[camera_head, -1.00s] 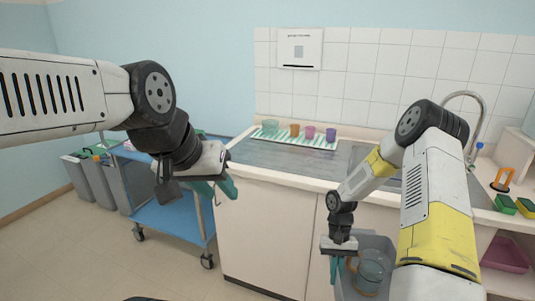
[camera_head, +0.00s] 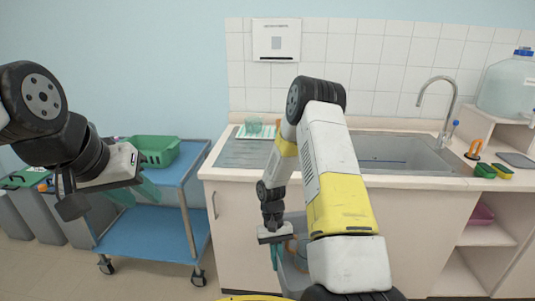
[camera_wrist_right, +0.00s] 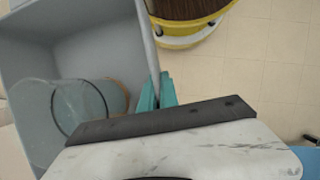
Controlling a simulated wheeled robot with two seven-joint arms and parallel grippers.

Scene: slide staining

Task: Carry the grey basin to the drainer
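The grey basin (camera_wrist_right: 30,55) fills the left of the right wrist view, with a clear glass vessel (camera_wrist_right: 85,105) and a tan rim behind it inside. My right gripper (camera_wrist_right: 160,92) has its teal fingers pinched on the basin's wall. In the head view the basin (camera_head: 292,276) hangs low in front of the cabinet, mostly hidden behind my right arm, and the right gripper (camera_head: 275,257) is at its left edge. The grey ribbed drainer (camera_head: 240,153) is on the counter left of the sink, partly hidden by my arm. My left gripper (camera_head: 135,192) is empty, its teal fingers apart.
A blue trolley (camera_head: 150,230) holding a green basket (camera_head: 155,150) stands left of the counter. The sink (camera_head: 400,155), tap (camera_head: 440,95) and sponges (camera_head: 492,171) are to the right.

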